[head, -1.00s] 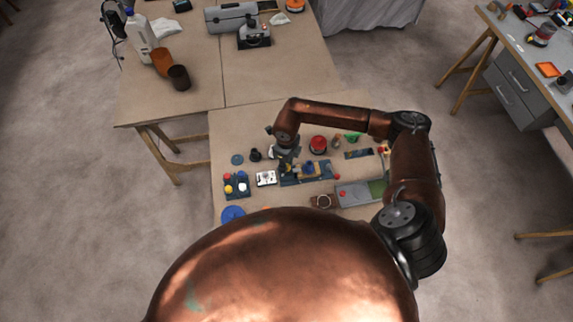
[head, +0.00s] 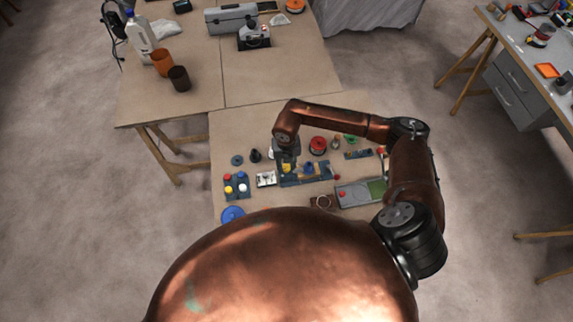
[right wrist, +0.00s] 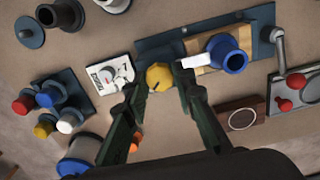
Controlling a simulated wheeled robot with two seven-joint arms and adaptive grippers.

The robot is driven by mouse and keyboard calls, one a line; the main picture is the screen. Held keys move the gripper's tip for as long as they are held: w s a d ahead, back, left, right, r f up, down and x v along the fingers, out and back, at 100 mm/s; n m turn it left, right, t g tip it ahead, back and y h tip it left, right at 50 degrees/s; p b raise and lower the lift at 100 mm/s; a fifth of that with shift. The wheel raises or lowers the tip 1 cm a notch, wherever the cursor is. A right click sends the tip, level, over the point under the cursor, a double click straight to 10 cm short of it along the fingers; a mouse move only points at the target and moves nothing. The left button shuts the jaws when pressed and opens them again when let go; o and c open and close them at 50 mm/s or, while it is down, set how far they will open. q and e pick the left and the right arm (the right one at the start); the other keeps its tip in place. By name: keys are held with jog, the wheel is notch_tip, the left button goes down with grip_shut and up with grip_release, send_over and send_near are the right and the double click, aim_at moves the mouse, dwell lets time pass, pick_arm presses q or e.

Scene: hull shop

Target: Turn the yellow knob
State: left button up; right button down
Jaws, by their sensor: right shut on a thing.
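The yellow knob (right wrist: 158,77) is round with a dark pointer mark and sits at the left part of a dark blue plate. In the right wrist view it lies between the two fingertips of my right gripper (right wrist: 157,74), which is shut on it. In the head view the right gripper (head: 287,161) points down at the blue plate (head: 318,178), and only a little of the yellow knob (head: 287,168) shows. The exact contact of the fingers is hard to see. My left gripper is not in view.
A white switch box (right wrist: 108,73) is close left of the knob. A blue cylinder (right wrist: 227,54) on a wooden block is close right. A box with red, blue, yellow and white buttons (head: 236,185) and a grey-green panel (head: 352,194) are also on the table.

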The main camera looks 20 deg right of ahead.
aim_at(286, 167)
jog(key=shift+m, duration=1.5)
jog(key=c, duration=1.6)
grip_release()
jog(key=shift+r, duration=0.1)
notch_tip(286, 167, up, 12)
